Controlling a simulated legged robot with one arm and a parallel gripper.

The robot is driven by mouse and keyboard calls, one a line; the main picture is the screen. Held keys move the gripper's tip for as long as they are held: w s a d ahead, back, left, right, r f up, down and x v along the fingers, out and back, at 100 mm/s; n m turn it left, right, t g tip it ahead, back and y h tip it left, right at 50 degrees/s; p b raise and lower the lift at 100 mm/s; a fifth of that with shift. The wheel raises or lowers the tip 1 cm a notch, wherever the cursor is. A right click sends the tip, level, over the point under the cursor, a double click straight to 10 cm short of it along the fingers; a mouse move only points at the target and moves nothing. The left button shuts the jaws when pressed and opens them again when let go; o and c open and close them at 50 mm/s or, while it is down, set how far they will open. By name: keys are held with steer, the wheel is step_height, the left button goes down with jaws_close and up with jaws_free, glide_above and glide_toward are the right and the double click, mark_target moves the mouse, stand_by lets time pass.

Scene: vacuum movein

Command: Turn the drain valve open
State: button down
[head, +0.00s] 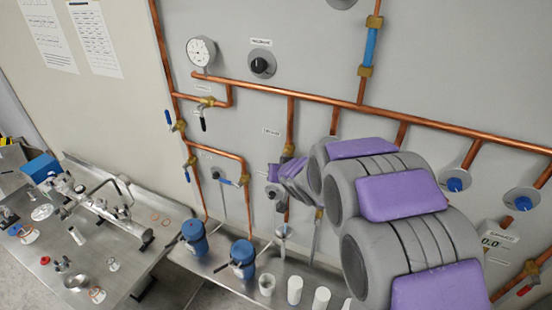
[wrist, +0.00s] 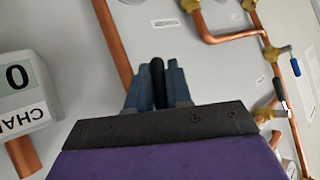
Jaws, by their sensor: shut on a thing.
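My arm reaches from the lower right to the pipe panel in the head view. My gripper (head: 281,172) is small there, beside a vertical copper pipe (head: 290,113) with a brass fitting (head: 289,150). In the wrist view its two blue fingers (wrist: 158,88) are closed around a black handle (wrist: 157,76), which sticks up between them. The handle's valve body is hidden behind the gripper. I cannot read a label that names it as the drain valve.
A blue-handled valve (head: 168,118) and a black-handled valve (head: 203,123) are on pipes to the left, below a gauge (head: 200,51). Blue pots (head: 194,237) stand on the bench below. A display box (head: 497,240) is at right.

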steer(key=shift+s+d+n+g+h+p, duration=0.15)
steer(key=shift+d+n+g+h+p, duration=0.2)
steer(key=shift+h, duration=0.25)
steer(key=c, duration=1.3)
jaws_free()
steer(key=shift+o, duration=0.9)
steer(key=shift+a+f, duration=0.1)
steer(key=shift+a, duration=0.1)
steer(key=shift+d, duration=0.15)
